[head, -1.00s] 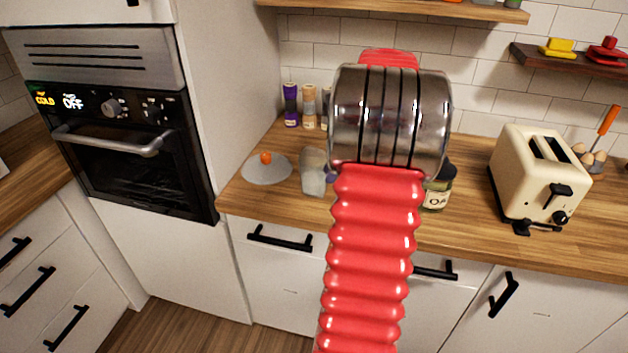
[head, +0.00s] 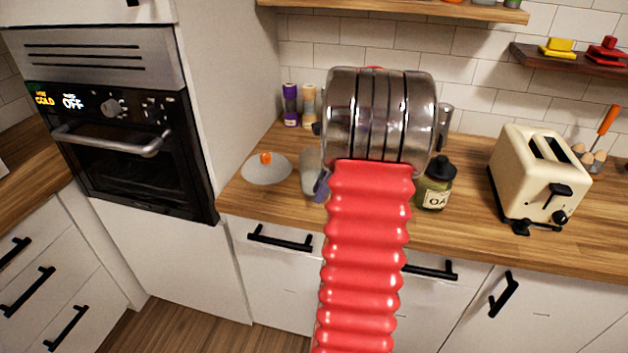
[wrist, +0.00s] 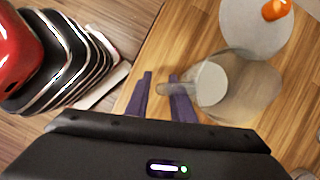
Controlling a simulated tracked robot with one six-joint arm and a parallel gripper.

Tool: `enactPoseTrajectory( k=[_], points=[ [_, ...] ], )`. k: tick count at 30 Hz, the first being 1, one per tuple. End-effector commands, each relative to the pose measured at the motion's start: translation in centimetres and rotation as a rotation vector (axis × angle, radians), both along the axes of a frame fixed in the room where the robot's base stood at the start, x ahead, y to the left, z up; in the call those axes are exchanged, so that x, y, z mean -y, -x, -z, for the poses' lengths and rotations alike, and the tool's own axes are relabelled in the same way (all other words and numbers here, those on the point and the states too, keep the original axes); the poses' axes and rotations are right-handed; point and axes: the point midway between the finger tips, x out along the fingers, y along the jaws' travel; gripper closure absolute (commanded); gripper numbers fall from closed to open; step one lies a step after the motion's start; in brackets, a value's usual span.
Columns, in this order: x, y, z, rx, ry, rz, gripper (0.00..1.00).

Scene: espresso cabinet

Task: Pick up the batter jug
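The batter jug (head: 309,170) is a clear, greyish jug on the wooden counter, partly hidden by my arm in the head view. In the wrist view the jug (wrist: 238,88) lies right of my fingers, its handle pointing left toward them. My gripper (wrist: 160,97) has two purple fingers, apart, with the handle's end at or near the gap between them. I cannot tell whether they touch the handle. In the head view only a bit of a purple finger shows beside the jug.
A pale disc with an orange knob (head: 267,172) lies left of the jug. A dark-lidded jar (head: 435,185) and a cream toaster (head: 541,175) stand to the right. Purple and tan bottles stand at the back. The counter's front edge is close.

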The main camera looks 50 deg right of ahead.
Motion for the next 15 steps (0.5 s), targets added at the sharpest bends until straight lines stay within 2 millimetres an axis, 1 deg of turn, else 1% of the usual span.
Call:
enactPoseTrajectory(
  k=[1, 3, 6, 15],
  points=[
    [-0.3, -0.2, 0.8, -0.002, -0.004, -0.001, 0.78],
    [-0.5, -0.5, 1.6, -0.001, -0.003, 0.0, 0.78],
    [-0.7, -0.7, 2.4, 0.0, -0.002, -0.001, 0.78],
    [-0.7, -0.8, 2.6, 0.0, 0.0, 0.0, 0.78]
  ],
)
